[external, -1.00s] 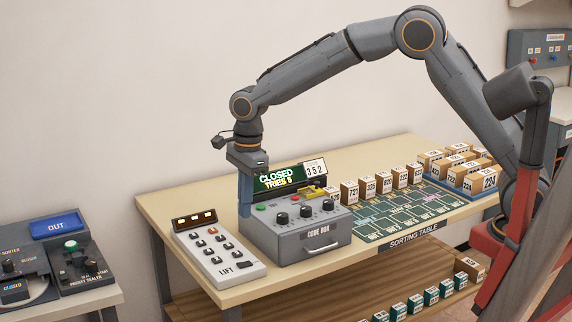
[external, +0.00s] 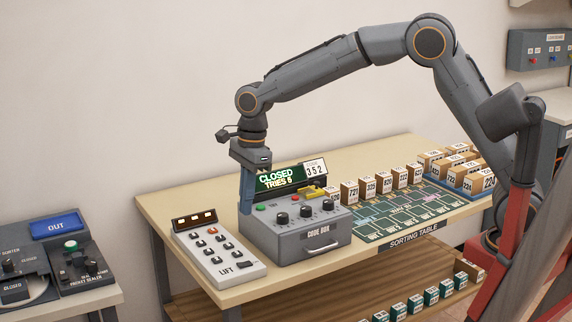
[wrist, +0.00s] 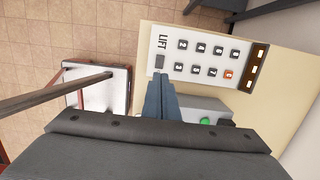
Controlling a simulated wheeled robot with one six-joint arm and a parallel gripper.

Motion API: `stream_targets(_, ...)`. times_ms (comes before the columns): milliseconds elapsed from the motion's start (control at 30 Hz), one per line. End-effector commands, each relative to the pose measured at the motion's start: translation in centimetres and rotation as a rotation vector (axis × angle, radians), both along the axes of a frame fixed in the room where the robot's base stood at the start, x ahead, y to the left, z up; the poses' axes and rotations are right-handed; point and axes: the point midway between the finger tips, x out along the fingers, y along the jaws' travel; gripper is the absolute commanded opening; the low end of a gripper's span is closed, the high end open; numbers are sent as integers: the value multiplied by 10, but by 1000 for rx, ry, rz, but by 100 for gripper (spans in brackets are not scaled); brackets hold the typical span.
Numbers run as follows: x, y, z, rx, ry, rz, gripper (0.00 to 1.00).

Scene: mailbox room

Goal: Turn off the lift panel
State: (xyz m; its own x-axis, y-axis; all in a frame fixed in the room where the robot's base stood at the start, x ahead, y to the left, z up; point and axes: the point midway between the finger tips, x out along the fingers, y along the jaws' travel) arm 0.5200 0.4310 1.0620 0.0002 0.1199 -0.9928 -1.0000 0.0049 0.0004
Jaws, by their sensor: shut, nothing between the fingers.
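The lift panel (external: 222,256) is a pale box at the left end of the sorting table. My gripper (external: 246,210) is shut and empty, pointing down by the code box's left back corner, right of the panel. In the wrist view its blue fingers (wrist: 160,80) overlap the picture just below the switch.
The code box (external: 300,235), with knobs and a lit CLOSED sign (external: 276,179), stands close to the panel's right. Numbered parcels (external: 385,182) stand farther right on the sorting table (external: 160,206). Open floor (wrist: 85,40) lies in front of the table.

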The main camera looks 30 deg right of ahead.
Motion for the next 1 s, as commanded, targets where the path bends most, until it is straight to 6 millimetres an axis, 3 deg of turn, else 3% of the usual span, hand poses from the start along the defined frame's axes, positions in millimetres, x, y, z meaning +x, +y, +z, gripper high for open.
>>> stream_targets(300,0,0,1,1,0,0,0)
stream_targets(467,-1,1,-9,0,2,0,0)
stream_targets(1000,-2,13,-107,-2,3,0,0)
